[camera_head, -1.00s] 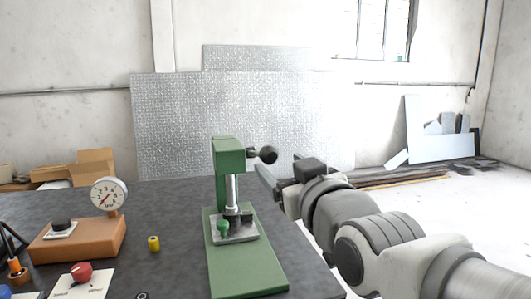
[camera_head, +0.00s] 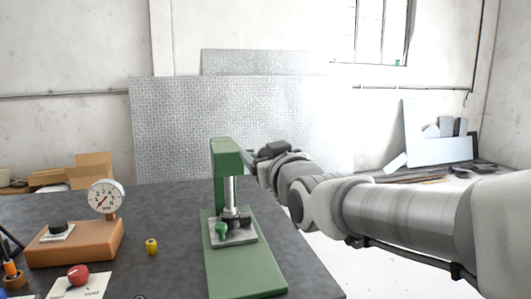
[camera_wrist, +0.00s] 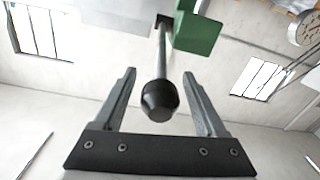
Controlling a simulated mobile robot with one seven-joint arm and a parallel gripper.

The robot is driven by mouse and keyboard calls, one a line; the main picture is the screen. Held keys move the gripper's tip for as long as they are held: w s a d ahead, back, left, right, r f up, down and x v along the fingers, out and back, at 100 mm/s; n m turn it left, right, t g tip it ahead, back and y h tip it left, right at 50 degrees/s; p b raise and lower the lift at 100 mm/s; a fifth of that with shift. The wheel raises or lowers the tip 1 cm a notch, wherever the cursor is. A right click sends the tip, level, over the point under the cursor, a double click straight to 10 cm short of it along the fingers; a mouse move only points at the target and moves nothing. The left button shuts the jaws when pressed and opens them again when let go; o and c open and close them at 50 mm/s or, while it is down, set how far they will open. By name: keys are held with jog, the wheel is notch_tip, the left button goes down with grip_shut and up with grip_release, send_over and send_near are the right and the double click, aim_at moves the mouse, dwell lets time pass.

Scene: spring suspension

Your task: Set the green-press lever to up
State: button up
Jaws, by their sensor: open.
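The green press (camera_head: 229,160) stands on its green base plate (camera_head: 243,269) on the dark table. In the wrist view its green head (camera_wrist: 199,30) shows at the top. The lever (camera_wrist: 162,65) is a metal rod with a black knob (camera_wrist: 160,100) at its end. My gripper (camera_wrist: 160,88) is open, with one finger on each side of the knob and a gap to each. In the head view my gripper is beside the press head on the right, mostly hidden behind it and my wrist, and the lever knob is hidden there.
An orange-brown stand with a dial gauge (camera_head: 105,197) is left of the press. A small yellow part (camera_head: 151,247) and a red knob (camera_head: 78,274) on a white plate lie near it. The table's right edge runs beside the press, under my arm.

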grip_shut()
dwell(1.4)
